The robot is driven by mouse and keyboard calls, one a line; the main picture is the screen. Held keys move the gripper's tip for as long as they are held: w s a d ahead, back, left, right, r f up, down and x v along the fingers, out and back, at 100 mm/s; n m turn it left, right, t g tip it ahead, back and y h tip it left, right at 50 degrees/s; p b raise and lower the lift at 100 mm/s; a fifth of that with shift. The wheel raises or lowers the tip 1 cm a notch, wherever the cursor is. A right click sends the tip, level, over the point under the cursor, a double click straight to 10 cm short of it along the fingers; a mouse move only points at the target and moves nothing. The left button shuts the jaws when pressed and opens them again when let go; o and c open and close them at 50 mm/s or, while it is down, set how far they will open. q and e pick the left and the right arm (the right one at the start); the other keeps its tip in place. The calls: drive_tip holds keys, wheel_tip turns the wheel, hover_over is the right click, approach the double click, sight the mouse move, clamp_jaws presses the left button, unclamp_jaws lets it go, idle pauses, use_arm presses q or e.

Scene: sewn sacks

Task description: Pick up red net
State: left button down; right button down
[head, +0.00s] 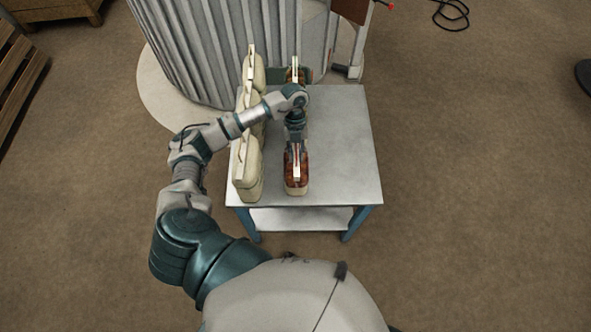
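A red-brown net (296,180) with a pale strip along its top and a pale base stands near the front of the grey table. My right gripper is out of view.
A row of cream sacks (247,172) stands close on the left side of the table (345,150). The table's right half is clear. A ribbed grey cylinder (220,50) stands behind, with a dark cable (450,14) on the floor at the back right.

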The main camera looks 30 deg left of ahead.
use_arm(q)
drive_tip(key=shift+f, duration=0.25)
